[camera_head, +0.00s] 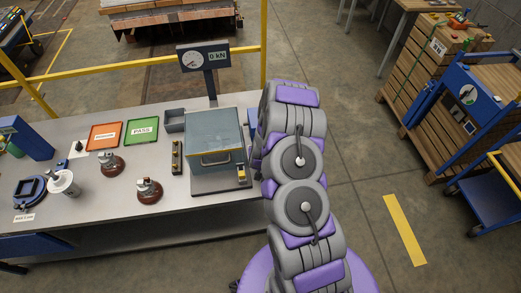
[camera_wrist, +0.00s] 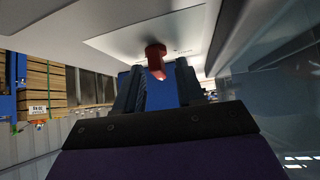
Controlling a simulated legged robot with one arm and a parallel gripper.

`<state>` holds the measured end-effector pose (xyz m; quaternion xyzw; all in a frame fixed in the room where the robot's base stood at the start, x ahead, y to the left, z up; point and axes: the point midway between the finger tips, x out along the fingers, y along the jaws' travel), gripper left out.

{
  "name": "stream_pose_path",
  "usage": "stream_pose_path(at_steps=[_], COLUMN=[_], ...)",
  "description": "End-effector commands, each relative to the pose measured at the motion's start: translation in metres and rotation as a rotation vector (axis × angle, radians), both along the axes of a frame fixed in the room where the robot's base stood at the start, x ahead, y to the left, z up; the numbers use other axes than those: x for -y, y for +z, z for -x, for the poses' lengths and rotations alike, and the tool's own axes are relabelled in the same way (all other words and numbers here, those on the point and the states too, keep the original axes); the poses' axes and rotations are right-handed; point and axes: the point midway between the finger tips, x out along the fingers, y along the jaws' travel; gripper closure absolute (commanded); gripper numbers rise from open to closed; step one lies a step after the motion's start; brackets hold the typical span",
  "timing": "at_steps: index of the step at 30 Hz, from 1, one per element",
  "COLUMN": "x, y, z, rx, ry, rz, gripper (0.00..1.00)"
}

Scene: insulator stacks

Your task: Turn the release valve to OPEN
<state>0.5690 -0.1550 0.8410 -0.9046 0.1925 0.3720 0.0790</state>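The release valve shows in the wrist view as a red handle (camera_wrist: 156,60) on a round red base, fixed to a pale panel (camera_wrist: 120,38). Small lettering beside it is too small to read. My gripper (camera_wrist: 158,72) has its two dark fingers apart, one on each side of the handle's free end. I cannot tell whether either finger touches it. In the head view my arm reaches to the right end of the bench and hides the valve and my gripper.
The grey bench (camera_head: 100,208) holds a glass-fronted test box (camera_head: 215,140), a gauge reading 0 kN (camera_head: 203,57), a green PASS tray (camera_head: 143,131), an orange tray (camera_head: 104,136) and brown insulators (camera_head: 149,191). A blue cart (camera_head: 466,100) stands right.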

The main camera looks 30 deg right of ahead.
Motion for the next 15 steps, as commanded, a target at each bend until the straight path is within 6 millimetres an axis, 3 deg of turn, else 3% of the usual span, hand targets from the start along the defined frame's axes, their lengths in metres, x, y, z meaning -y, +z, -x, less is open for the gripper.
stream_pose_path(at_steps=[8, 15], x=[-0.001, -0.008], y=[0.000, 0.019], z=[0.003, 0.020], rx=[-0.005, -0.004], ry=[0.000, -0.001], rz=[-0.002, -0.003], gripper=[0.62, 0.62])
